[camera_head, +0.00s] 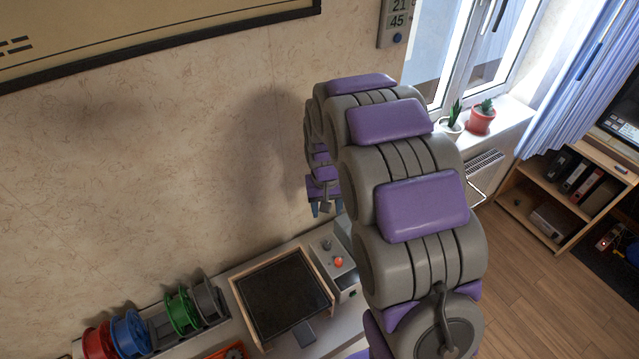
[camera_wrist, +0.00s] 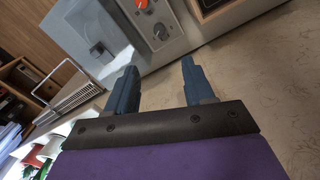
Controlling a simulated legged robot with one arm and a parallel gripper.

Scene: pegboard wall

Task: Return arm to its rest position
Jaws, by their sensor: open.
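My arm, grey and purple, rises at the centre right of the head view and folds over toward the wall. My gripper (camera_head: 324,208) hangs pointing down near the wall, above the workbench. In the wrist view my gripper (camera_wrist: 157,85) shows two blue fingers spread apart with nothing between them. Past the fingertips is a grey control box (camera_wrist: 185,35) with an orange knob (camera_wrist: 141,4). In the head view the control box (camera_head: 345,282) sits below the gripper, partly hidden by my arm.
A workbench (camera_head: 222,335) runs along the wall with a black-topped tray (camera_head: 283,297) and several coloured spools (camera_head: 130,332). A framed board (camera_head: 150,35) hangs above. Potted plants (camera_head: 481,119) stand on the windowsill. A wooden shelf (camera_head: 512,205) is at right.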

